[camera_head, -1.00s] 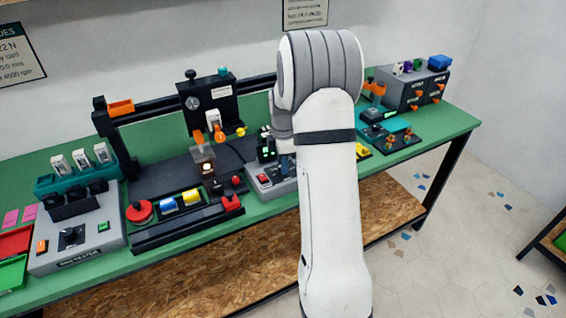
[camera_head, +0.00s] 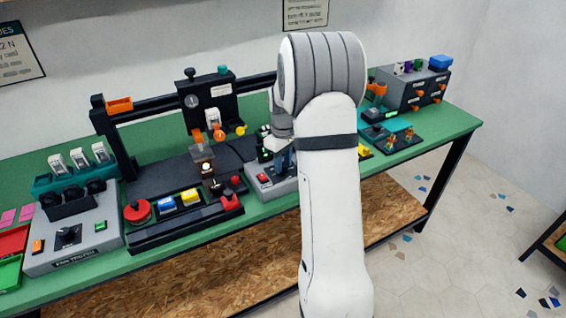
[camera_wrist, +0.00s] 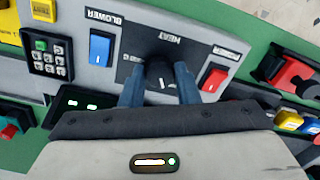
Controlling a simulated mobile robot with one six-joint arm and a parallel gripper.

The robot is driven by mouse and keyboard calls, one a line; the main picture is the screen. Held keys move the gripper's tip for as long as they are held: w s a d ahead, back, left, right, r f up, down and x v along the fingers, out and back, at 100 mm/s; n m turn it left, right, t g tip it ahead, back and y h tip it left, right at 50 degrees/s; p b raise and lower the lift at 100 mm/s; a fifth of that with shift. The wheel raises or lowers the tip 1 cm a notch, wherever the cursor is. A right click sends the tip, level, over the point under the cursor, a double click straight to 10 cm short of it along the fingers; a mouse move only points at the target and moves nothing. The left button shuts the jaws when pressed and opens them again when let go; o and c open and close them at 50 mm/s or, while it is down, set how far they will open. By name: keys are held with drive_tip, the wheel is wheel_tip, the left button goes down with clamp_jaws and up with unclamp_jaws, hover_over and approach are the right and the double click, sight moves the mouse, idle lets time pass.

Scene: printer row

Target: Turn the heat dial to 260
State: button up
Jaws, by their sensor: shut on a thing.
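The heat dial (camera_wrist: 158,73) is a black knob on a dark plate marked HEAT, upside down in the wrist view. My gripper (camera_wrist: 159,84) has its two blue-grey fingers on either side of the knob, shut on it. A pale pointer line shows on the knob, but the scale numbers are too small or hidden to read. In the head view my arm covers the dial; the grey control box (camera_head: 262,184) shows only in part, with my gripper (camera_head: 284,162) over it.
On the same panel are a blue blower switch (camera_wrist: 100,47) and a red switch (camera_wrist: 214,79), close to the fingers. A keypad (camera_wrist: 50,58) and a dark display (camera_wrist: 80,103) lie to the left. A black machine with a red knob (camera_head: 138,211) stands left on the green bench.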

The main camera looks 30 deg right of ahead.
drive_tip(key=m, duration=0.5)
drive_tip(key=shift+m, duration=0.3)
drive_tip(key=m, duration=0.6)
drive_tip(key=shift+a+b, duration=0.1)
drive_tip(key=shift+b, duration=0.3)
drive_tip(key=m, duration=0.6)
drive_tip(key=shift+w+m, duration=0.1)
drive_tip(key=shift+m, duration=0.2)
drive_tip(key=m, duration=0.5)
drive_tip(key=shift+m, duration=0.3)
drive_tip(key=o, duration=1)
